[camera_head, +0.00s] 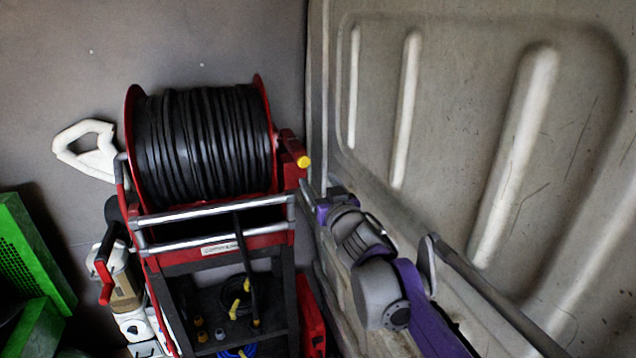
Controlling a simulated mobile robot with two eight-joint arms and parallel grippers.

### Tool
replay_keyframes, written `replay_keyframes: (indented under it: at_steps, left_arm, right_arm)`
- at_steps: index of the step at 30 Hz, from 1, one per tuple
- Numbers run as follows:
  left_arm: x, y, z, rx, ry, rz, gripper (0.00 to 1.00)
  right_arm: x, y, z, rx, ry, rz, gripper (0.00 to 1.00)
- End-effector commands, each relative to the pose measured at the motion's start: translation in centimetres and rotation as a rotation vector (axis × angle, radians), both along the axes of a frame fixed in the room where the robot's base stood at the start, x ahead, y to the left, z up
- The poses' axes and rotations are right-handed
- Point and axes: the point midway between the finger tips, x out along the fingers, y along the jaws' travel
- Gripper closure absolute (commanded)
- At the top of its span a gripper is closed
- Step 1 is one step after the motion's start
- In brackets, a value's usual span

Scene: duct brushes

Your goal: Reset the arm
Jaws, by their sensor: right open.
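My right arm comes in from the lower right in the head view. Its right gripper (322,190) is at the far end, between the reel's red frame and the ribbed wall. The jaws are small in the picture; they are open, and I see nothing held in them. My left gripper is not in view. A hose reel (203,140) wound with black hose stands on a red and black cart just left of the right gripper. I cannot tell whether the gripper touches the cart's frame.
A ribbed grey metal wall (450,130) runs close along the right side of my right arm. Green crates (35,260) stand at the left. A white handle (88,148) sticks out behind the reel. Brushes and fittings lie on the cart's lower shelf (215,325).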

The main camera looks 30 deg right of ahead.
Motion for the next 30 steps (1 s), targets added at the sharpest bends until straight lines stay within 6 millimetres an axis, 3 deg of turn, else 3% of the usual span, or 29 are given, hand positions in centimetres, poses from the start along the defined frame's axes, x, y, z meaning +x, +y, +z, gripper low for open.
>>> replay_keyframes:
  at_steps: [11, 15, 17, 20, 24, 30]
  left_arm:
    - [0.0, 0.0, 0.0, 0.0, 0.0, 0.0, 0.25]
    - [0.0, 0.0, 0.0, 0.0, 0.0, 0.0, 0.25]
    - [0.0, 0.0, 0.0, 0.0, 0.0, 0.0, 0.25]
    - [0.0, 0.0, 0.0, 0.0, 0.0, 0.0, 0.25]
    - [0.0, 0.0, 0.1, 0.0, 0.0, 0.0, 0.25]
    - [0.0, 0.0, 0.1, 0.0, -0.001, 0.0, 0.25]
  right_arm:
    - [0.0, 0.0, 0.0, 0.0, 0.001, 0.0, 0.3]
    - [-1.1, 0.7, -1.7, 0.012, 0.049, -0.03, 0.3]
    - [-2.5, 1.5, -3.8, 0.026, 0.11, -0.058, 0.3]
    - [-6.0, 3.6, -8.9, 0.058, 0.269, -0.097, 0.3]
    - [-12.1, 7.5, -17.0, 0.097, 0.535, -0.081, 0.3]
    - [-20.9, 13.5, -26.2, 0.124, 0.872, 0.055, 0.3]
